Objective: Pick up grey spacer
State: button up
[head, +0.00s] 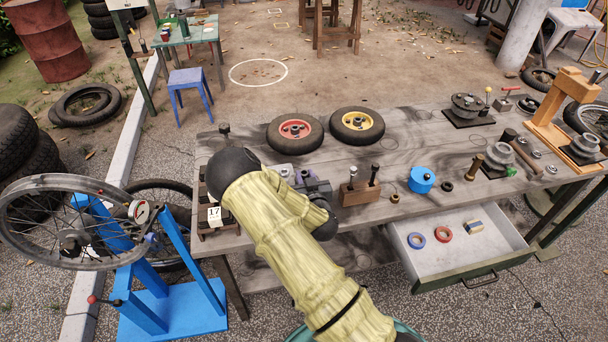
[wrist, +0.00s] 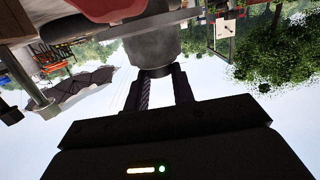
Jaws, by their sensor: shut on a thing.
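My gripper (wrist: 159,73) shows in the wrist view with its two dark fingers closed on the grey spacer (wrist: 154,46). The spacer is a dull grey, round piece with a darker, narrower end between the fingertips. Its far end passes out of clear sight near the top of the picture, by a red round shape. I cannot tell whether it touches anything there. In the head view my pale yellow arm reaches over the left part of the bench, and its dark joints hide the gripper and the spacer.
An open drawer (head: 466,262) juts out in front. A blue wheel stand (head: 172,312) stands left.

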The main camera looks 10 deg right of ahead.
jog(key=shift+r, duration=0.1)
notch_tip(320, 180, up, 10)
jog(key=shift+b, duration=0.35)
dwell(0.3)
dwell(0.4)
